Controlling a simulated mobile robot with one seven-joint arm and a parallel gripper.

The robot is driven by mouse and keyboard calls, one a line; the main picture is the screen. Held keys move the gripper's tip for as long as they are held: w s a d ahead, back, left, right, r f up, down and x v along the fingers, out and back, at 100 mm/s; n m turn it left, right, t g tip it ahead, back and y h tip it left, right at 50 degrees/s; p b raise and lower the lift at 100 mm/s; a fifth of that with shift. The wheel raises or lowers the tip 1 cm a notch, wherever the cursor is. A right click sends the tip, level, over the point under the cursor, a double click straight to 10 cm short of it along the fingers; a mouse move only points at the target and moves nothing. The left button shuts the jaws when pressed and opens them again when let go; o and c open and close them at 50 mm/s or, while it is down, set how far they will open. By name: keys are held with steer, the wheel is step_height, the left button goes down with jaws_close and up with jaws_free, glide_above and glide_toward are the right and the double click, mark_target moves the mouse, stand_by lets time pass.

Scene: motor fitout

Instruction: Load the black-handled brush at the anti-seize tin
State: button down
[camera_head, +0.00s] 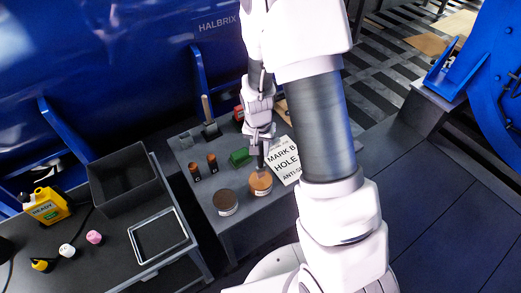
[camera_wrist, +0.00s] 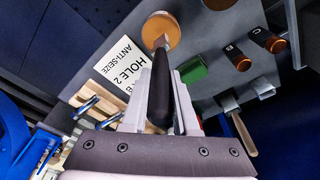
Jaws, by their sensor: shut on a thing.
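My gripper (camera_wrist: 161,88) is shut on a black-handled brush (camera_wrist: 160,100), whose handle lies between the two pale fingers. In the head view my gripper (camera_head: 261,138) is above the table, with the brush (camera_head: 261,158) pointing down. The brush's far end is over the copper-coloured contents of an open round tin (camera_head: 261,187), which also shows in the wrist view (camera_wrist: 168,23). The brush end appears to meet the contents; how deep I cannot tell. A white card (camera_wrist: 124,67) reading "HOLE 2 ANTI-SEIZE" lies beside the tin.
A darker tin (camera_head: 225,203) stands left of the copper one. A green block (camera_head: 239,157), two brown-topped cylinders (camera_wrist: 238,58) (camera_wrist: 268,40) and a hammer-like tool (camera_wrist: 242,130) are near. A black bin (camera_head: 125,180) stands left.

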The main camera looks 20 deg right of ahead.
steer(key=shift+r+p, duration=1.5)
steer(key=shift+r, duration=1)
